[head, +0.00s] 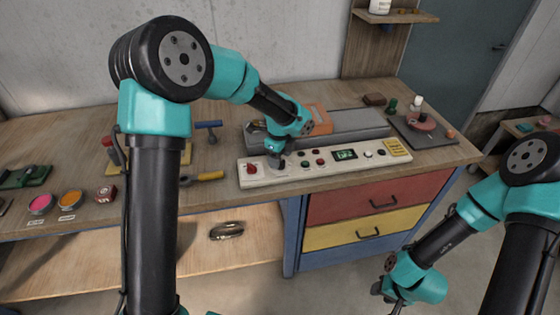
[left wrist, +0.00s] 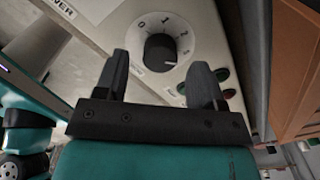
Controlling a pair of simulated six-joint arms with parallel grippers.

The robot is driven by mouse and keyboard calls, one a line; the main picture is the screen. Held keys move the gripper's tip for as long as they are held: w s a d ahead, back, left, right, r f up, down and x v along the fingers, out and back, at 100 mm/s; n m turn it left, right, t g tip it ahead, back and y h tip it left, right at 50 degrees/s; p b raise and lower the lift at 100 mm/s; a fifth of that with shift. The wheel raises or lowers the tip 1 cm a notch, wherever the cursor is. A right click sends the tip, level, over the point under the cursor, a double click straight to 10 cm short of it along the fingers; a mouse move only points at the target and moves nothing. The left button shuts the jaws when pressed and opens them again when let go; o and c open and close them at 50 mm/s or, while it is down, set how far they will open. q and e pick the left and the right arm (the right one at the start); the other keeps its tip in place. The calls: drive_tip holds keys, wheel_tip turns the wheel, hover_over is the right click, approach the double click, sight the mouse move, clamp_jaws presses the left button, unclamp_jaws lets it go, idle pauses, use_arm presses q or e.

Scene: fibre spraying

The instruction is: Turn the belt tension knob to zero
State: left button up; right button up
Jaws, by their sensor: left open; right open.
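The belt tension knob (left wrist: 161,50) is a black round knob on a pale dial (left wrist: 140,42) numbered from 0 upward, seen in the left wrist view. Which number it points to is not clear. My left gripper (left wrist: 161,70) is open, with one finger low on each side of the knob and nothing between the fingers. Contact cannot be told. In the head view my left gripper (head: 276,160) is over the left part of the white control panel (head: 335,172) and hides the knob. My right gripper (head: 390,291) is open and empty, low in front of the bench.
A red switch (head: 251,170) is left of my left gripper on the panel. Buttons and a green display (head: 345,154) are to its right. A grey machine (head: 345,128) stands behind the panel. A yellow-handled tool (head: 205,176) lies on the bench to the left.

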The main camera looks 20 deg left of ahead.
use_arm(q)
drive_tip(key=shift+f, duration=1.1)
drive_tip(key=c, duration=0.9)
